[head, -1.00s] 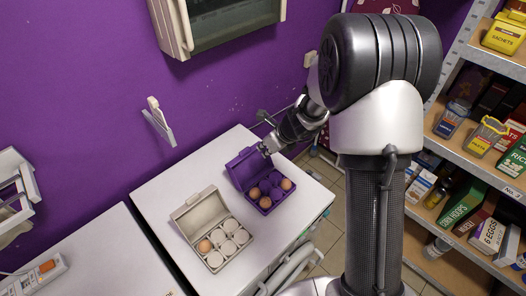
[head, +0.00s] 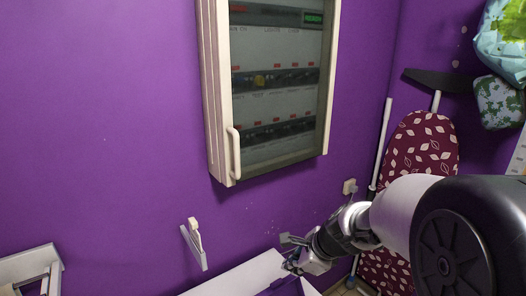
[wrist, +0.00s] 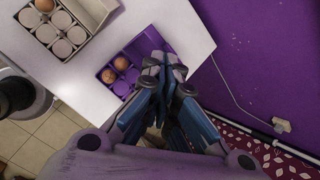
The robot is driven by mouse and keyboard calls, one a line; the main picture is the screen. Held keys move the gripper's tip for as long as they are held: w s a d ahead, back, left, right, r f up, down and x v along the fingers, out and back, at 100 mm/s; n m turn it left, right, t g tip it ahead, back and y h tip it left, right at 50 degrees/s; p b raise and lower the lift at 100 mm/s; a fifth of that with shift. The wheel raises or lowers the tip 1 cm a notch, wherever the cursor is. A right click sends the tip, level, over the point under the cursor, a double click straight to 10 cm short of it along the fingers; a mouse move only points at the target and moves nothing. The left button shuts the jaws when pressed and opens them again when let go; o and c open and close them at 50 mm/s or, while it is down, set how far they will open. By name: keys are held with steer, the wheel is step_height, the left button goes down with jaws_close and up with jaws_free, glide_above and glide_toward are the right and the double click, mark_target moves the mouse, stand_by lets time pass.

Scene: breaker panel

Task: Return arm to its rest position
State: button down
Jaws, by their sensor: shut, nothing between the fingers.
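My gripper (head: 294,256) shows at the lower middle of the head view, at the end of my arm, over the white worktop. In the wrist view my gripper (wrist: 164,66) has its fingers together, with nothing held. It is above the open purple egg box (wrist: 120,80), whose near part it hides. Two brown eggs show in that box. The breaker panel (head: 217,95) hangs on the purple wall with its glazed door closed. Rows of breakers and a green display show behind the glass.
The white worktop (head: 232,281) lies below the panel. An open pale egg box (wrist: 88,45) with a brown egg stands on it. A wall hook (head: 195,245) is at left. An ironing board (head: 422,150) with a leaf-patterned cover leans in the right corner.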

steer(key=s+r+n+h+b, duration=0.1)
steer(key=s+n+b, duration=0.2)
steer(key=s+n, duration=0.4)
steer(key=s+r+n+b, duration=0.2)
steer(key=s+n, duration=0.3)
steer(key=s, duration=0.3)
steer(key=s+d+f+n+h+b, duration=0.1)
steer(key=s+d+f+n+b, duration=0.1)
steer(key=s, duration=0.4)
steer(key=s+d+f+n+h+b, duration=0.2)
steer(key=s+d+n, duration=0.1)
steer(key=s+n, duration=0.4)
steer(key=shift+s+d, duration=0.2)
steer(key=shift+d, duration=0.2)
